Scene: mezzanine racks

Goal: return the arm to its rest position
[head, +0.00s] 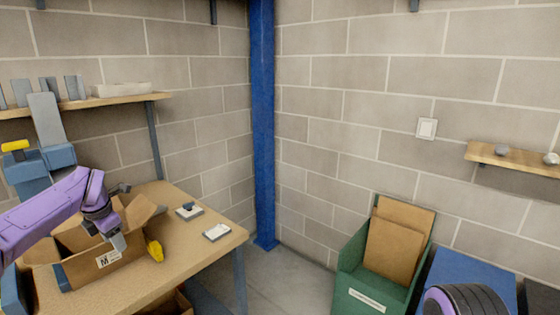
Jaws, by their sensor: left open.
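My left arm, purple, reaches in from the left. My left gripper (118,242) is open, pointing down over the right part of an open cardboard box (92,268) on the workbench. I cannot tell whether its fingertips are inside the box or just in front of it. The box has spread flaps and a white label marked M; its inside is mostly hidden by my arm. My right gripper is not in view.
The workbench (205,258) also bears a yellow item (155,250) beside the box and two small pale items (216,232) to its right. A wooden shelf (135,98) hangs above. A blue post (262,120) stands behind. A green bin (352,283) holds cardboard sheets.

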